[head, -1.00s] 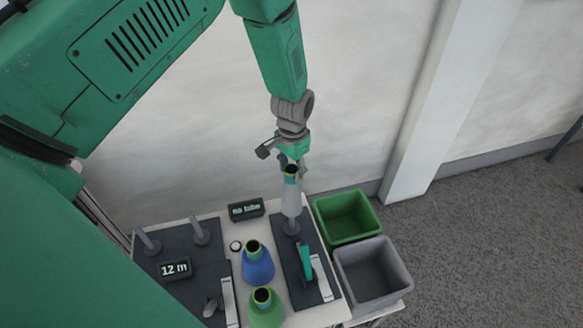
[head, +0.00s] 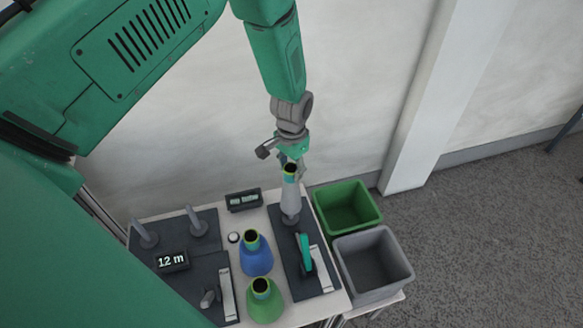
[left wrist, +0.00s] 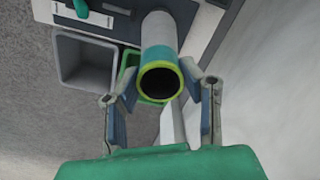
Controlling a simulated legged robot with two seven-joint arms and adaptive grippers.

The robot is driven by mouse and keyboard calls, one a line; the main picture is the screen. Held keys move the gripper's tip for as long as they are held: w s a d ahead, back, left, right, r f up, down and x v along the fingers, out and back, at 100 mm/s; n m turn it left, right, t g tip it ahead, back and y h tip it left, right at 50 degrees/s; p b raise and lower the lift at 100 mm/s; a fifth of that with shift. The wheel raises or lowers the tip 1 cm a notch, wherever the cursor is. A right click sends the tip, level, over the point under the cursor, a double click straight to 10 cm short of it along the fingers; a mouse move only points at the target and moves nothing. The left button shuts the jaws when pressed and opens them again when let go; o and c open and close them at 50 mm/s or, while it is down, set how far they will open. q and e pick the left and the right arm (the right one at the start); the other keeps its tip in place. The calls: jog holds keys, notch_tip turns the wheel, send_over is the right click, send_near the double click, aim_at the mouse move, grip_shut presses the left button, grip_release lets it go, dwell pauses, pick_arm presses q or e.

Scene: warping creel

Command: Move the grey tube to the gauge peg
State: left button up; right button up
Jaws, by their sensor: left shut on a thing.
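The grey tube (head: 290,196), with a yellow-green and blue band around its dark open top, stands upright at the gauge peg (head: 290,219). Its lower end hides most of the peg, leaving a grey base in sight on the dark plate. How fully it sits on the peg I cannot tell. My left gripper (head: 292,167) is shut on the tube near its top, from above. In the left wrist view the tube (left wrist: 160,45) lies between the two fingers (left wrist: 162,92), its open end facing the camera. My right gripper is not in view.
A blue cone (head: 255,257) and a green cone (head: 264,303) stand left of the gauge plate. A green bin (head: 378,216) and a grey bin (head: 405,278) are at the right. A small display (head: 244,200) stands behind; two pegs and a "12 m" display (head: 172,261) are at left.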

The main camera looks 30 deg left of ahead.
aim_at(290, 184)
pick_arm(q)
jog(key=shift+a+f+b, duration=0.15)
jog(key=shift+f+b, duration=1.3)
jog(key=shift+f, duration=1)
jog(key=shift+f+b, duration=0.55)
jog(key=shift+f, duration=0.4)
jog(key=o, duration=1.5)
jog(key=shift+o, duration=0.2)
notch_tip(290, 184, up, 7)
jog(key=p, duration=0.5)
jog(key=shift+p, duration=0.3)
